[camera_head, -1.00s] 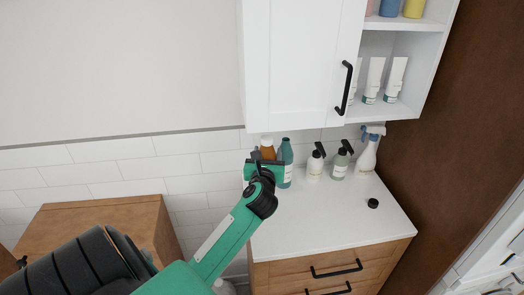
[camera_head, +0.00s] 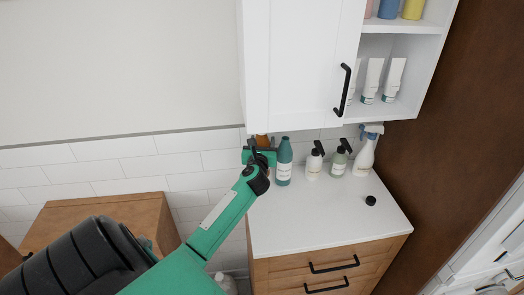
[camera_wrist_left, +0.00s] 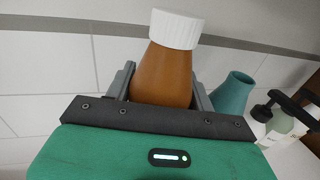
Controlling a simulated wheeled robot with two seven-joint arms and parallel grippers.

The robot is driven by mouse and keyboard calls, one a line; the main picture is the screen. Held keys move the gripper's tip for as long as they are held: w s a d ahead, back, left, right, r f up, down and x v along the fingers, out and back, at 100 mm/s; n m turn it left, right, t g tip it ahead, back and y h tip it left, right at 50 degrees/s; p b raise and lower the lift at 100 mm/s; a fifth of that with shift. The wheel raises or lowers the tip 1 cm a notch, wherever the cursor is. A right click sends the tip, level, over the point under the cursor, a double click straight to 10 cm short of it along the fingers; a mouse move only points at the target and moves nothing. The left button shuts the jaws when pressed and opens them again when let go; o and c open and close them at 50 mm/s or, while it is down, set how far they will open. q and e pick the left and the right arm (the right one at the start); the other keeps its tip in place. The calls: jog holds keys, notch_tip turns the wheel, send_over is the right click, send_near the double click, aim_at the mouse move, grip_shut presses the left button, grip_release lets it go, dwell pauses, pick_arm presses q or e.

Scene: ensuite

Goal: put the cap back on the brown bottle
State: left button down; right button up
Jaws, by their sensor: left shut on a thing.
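The brown bottle (camera_wrist_left: 163,75) stands between the fingers of my left gripper (camera_wrist_left: 162,88) in the left wrist view. A white ribbed cap (camera_wrist_left: 175,29) sits on its top, and the bottle looks slightly tilted in that view. The left gripper is shut on the bottle's body. In the head view my left gripper (camera_head: 260,157) is at the back left of the counter and hides most of the brown bottle (camera_head: 262,141). A small black round cap-like piece (camera_head: 370,200) lies on the counter at the right. My right gripper is not in view.
A teal bottle (camera_head: 284,163) stands close to the right of the gripper. Two pump bottles (camera_head: 314,163) and a spray bottle (camera_head: 365,155) stand farther right. The white wall cabinet (camera_head: 295,65) overhangs the back. The counter's front (camera_head: 310,222) is clear.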

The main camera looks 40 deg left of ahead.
pick_arm(q)
notch_tip(320, 180, down, 4)
jog(key=shift+w+a+r, duration=0.15)
jog(key=shift+r, duration=0.05)
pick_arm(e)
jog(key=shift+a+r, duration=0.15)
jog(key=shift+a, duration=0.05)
pick_arm(q)
jog(key=shift+f, duration=0.15)
jog(key=c, duration=0.8)
grip_release()
